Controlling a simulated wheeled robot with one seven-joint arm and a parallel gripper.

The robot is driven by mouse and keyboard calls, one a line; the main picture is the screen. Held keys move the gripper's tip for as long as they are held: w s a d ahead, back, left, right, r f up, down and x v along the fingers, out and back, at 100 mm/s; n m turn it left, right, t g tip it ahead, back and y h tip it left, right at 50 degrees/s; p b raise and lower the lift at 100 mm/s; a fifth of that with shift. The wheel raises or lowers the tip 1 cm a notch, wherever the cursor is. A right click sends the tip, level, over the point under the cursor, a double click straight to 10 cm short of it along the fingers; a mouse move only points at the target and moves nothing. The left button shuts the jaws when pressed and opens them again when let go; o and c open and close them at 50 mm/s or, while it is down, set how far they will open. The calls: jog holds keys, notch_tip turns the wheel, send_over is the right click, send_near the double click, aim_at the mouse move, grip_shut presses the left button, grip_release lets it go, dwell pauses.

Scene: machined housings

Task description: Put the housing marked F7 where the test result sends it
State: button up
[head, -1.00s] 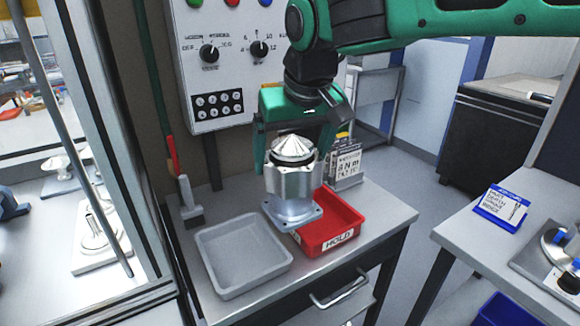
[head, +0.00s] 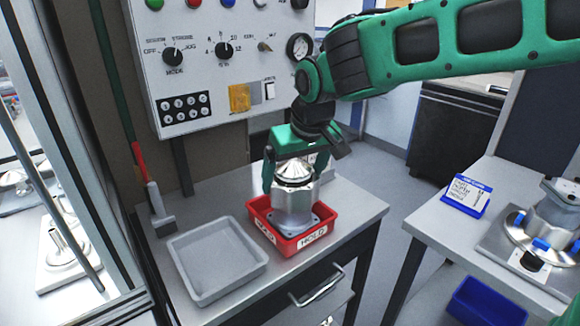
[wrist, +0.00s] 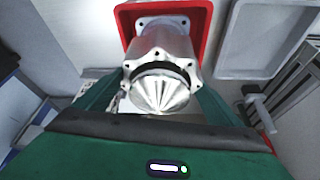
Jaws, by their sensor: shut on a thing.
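A silver housing (head: 293,202) with a cone top and a square flange stands upright in or just over the red tray (head: 328,238) labelled HOLD. I cannot tell if its flange touches the tray floor. My green gripper (head: 291,180) is shut on the housing from above. In the wrist view the housing (wrist: 160,62) sits between the fingers, with the red tray (wrist: 207,20) around its flange. No F7 mark is readable. The grey tray (head: 215,262) to the left is empty.
A control panel (head: 220,60) with knobs rises behind the bench. A right-hand table holds a blue-framed card (head: 467,195) and another metal housing (head: 555,215) in a fixture. A blue bin (head: 487,302) is below.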

jog(key=shift+f, duration=0.4)
jog(key=o, duration=1.9)
jog(key=shift+f, duration=0.15)
jog(key=v, duration=1.2)
jog(key=shift+s, duration=0.15)
